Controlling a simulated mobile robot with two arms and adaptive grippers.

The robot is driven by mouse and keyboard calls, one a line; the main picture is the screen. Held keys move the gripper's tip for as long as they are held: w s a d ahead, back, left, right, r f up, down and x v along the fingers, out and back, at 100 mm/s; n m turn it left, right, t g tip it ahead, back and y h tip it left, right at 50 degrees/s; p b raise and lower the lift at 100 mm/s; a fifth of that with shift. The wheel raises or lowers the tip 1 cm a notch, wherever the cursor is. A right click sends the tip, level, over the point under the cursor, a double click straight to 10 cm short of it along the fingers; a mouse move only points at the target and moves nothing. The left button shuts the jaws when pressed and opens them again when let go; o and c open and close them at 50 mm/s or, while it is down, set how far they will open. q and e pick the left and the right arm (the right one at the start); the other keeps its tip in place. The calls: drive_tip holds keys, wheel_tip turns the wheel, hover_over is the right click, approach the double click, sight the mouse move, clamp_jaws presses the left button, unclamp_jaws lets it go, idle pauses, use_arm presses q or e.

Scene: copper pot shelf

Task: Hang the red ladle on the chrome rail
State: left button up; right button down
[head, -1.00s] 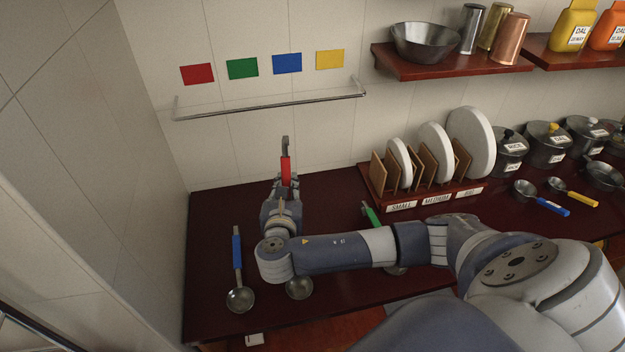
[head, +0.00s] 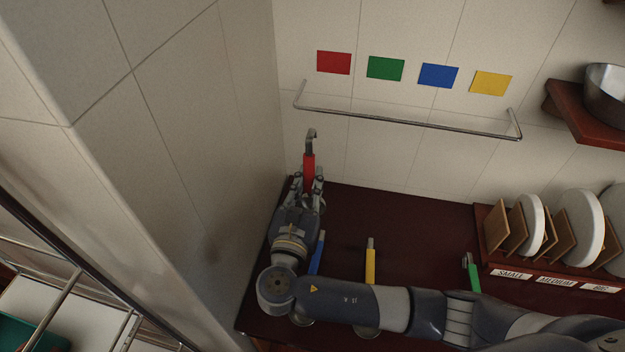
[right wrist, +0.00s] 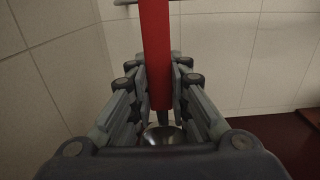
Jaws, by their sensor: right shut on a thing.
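My right gripper (head: 312,184) is shut on the red ladle (head: 309,165). The ladle is upright, its hooked metal end pointing up and its red handle between the fingers. In the right wrist view the red handle (right wrist: 156,60) rises between the fingers (right wrist: 160,92), and part of a shiny metal bowl (right wrist: 162,135) shows below. The chrome rail (head: 410,122) is fixed on the tiled wall, above and to the right of the hook in the head view. The hook appears apart from the rail. A red square (head: 334,62) is on the wall above the rail's left end. My left gripper is not in view.
Blue (head: 317,252), yellow (head: 370,262) and green (head: 472,272) handled utensils lie on the dark counter (head: 400,205), partly hidden by my arm. A plate rack (head: 488,215) stands at right. A side wall (head: 215,130) is close left of my gripper.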

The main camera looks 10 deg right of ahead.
drive_tip(key=shift+w, duration=0.1)
drive_tip(key=shift+w+d+p, duration=0.3)
drive_tip(key=shift+w+p, duration=0.15)
drive_tip(key=shift+w, duration=0.1)
drive_tip(key=shift+w+d, duration=0.15)
drive_tip(key=shift+w, duration=0.15)
drive_tip(key=shift+w+d, duration=0.25)
drive_tip(key=shift+w, duration=0.45)
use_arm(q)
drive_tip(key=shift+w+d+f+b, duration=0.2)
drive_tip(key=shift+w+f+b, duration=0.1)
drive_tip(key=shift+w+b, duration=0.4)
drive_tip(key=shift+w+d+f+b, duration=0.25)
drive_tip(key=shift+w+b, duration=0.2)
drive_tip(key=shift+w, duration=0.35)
use_arm(e)
drive_tip(key=w+d+f, duration=0.3)
drive_tip(key=w, duration=0.6)
drive_tip(key=shift+d, duration=0.4)
